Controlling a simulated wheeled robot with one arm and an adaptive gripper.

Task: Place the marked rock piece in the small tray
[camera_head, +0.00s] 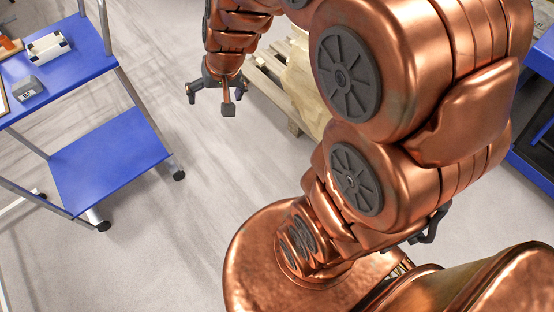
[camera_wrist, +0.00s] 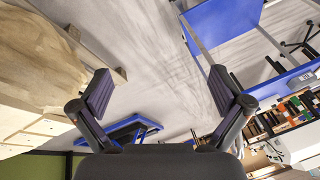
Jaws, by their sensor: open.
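A small grey block with a pale marking (camera_head: 28,87) lies on the blue top of a cart at the upper left of the head view. It may be the marked rock piece; the marking is too small to read. A thin pale-rimmed thing (camera_head: 3,103) is cut off by the left picture edge beside it; I cannot tell if it is the small tray. My gripper (camera_head: 212,97) hangs over the floor to the right of the cart, well apart from the block. In the wrist view my gripper (camera_wrist: 160,92) is open, with nothing between its fingers.
The blue cart (camera_head: 75,66) has a lower shelf (camera_head: 108,160) and wheels. A whitish device (camera_head: 48,47) and an orange thing (camera_head: 9,46) also lie on top. A wooden pallet (camera_head: 270,85) with a tan block stands behind my arm. The floor between is clear.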

